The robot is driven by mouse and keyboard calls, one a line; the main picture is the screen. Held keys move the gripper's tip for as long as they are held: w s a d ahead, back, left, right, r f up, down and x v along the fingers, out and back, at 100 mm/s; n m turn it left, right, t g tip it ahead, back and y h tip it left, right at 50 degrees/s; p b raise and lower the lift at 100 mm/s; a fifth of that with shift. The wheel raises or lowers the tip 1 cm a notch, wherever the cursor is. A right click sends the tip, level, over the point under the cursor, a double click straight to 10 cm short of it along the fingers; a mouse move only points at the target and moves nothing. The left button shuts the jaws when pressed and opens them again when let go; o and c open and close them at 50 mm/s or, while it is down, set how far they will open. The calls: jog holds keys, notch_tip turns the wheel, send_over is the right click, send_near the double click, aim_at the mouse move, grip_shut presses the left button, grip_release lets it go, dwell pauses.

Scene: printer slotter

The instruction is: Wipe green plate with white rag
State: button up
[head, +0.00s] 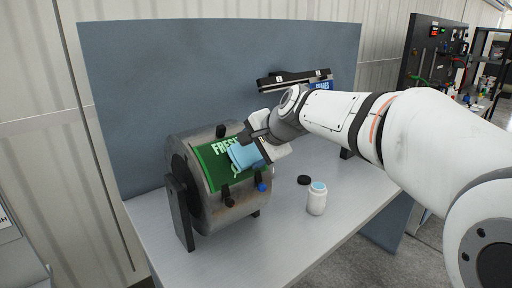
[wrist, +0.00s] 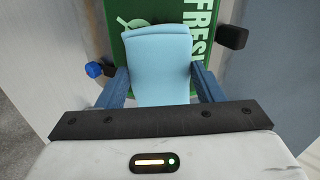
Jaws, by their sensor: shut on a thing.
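The green plate (head: 210,168) with pale "FRESH" lettering and a leaf outline lies on the curved front of a grey drum. In the wrist view the plate (wrist: 134,16) shows behind the rag. The rag (head: 245,156) looks light blue, not white, and is folded into a pad. It lies over the right part of the plate in the head view; I cannot tell whether it presses on it. My gripper (head: 262,146) is shut on the rag, with its two fingers on either side of the rag (wrist: 160,55) in the wrist view.
The drum (head: 202,208) stands on a grey table (head: 270,245). Black knobs (head: 228,198) and a blue knob (head: 262,188) stick out near the plate. A white jar (head: 316,203) with a light blue top and a black lid (head: 304,180) stand to the right. A blue-grey panel (head: 180,80) rises behind.

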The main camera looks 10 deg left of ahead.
aim_at(227, 162)
jog(key=shift+s+a+p, duration=0.65)
jog(key=shift+s+a, duration=1.2)
jog(key=shift+s, duration=0.3)
jog(key=p+v, duration=0.1)
jog(key=v, duration=0.5)
jog(key=shift+p, duration=0.35)
jog(key=shift+p+v, duration=0.45)
jog(key=shift+v, duration=1)
